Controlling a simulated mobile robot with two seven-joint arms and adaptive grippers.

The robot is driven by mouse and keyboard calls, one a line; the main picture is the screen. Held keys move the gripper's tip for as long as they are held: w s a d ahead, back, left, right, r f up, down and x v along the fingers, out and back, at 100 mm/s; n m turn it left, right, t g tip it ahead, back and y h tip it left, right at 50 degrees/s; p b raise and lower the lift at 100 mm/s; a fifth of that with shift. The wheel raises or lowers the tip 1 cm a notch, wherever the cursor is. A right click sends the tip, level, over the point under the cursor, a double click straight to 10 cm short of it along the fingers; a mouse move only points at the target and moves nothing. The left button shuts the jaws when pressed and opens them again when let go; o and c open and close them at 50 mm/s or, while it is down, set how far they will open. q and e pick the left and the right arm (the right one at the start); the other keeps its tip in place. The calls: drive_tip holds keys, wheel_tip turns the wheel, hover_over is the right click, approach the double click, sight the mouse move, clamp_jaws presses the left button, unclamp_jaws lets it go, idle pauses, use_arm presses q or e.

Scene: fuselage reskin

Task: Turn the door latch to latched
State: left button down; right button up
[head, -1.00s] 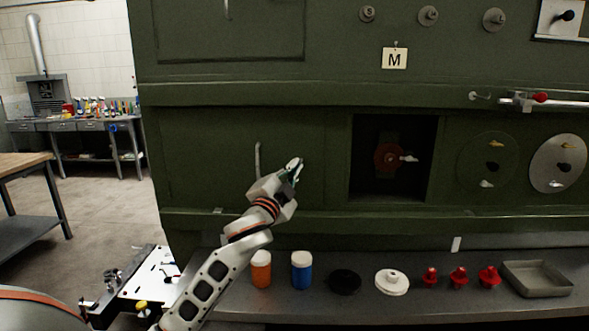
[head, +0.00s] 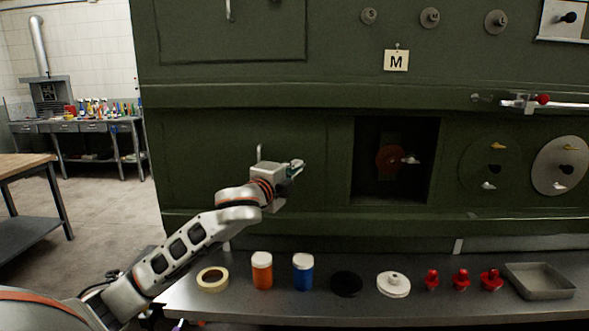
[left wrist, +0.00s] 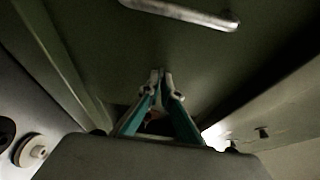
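A slim upright metal handle (head: 259,152) is on the green lower panel, just above and behind my left wrist; I cannot tell whether it is the door latch. A metal bar, likely the same handle, crosses the top of the left wrist view (left wrist: 190,12). My left gripper (head: 299,165) is in front of the panel, pointing right, beside the handle and apart from it. In the left wrist view its teal fingers (left wrist: 161,76) meet at the tips with nothing seen between them. My right gripper is not in view.
Right of the panel is a dark recess with a red-brown disc (head: 389,159). The bench below holds a tape roll (head: 213,272), orange jar (head: 262,273), blue jar (head: 303,275), white flanged part (head: 393,287), red parts (head: 461,281) and a tray (head: 540,284). A ledge (head: 450,222) runs above it.

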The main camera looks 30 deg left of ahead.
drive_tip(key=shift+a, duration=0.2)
use_arm(q)
drive_tip(key=c, duration=2.3)
unclamp_jaws()
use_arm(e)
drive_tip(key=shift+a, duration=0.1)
use_arm(q)
drive_tip(key=s+d, duration=0.2)
drive_tip(key=s, duration=0.9)
drive_tip(key=shift+s, duration=0.4)
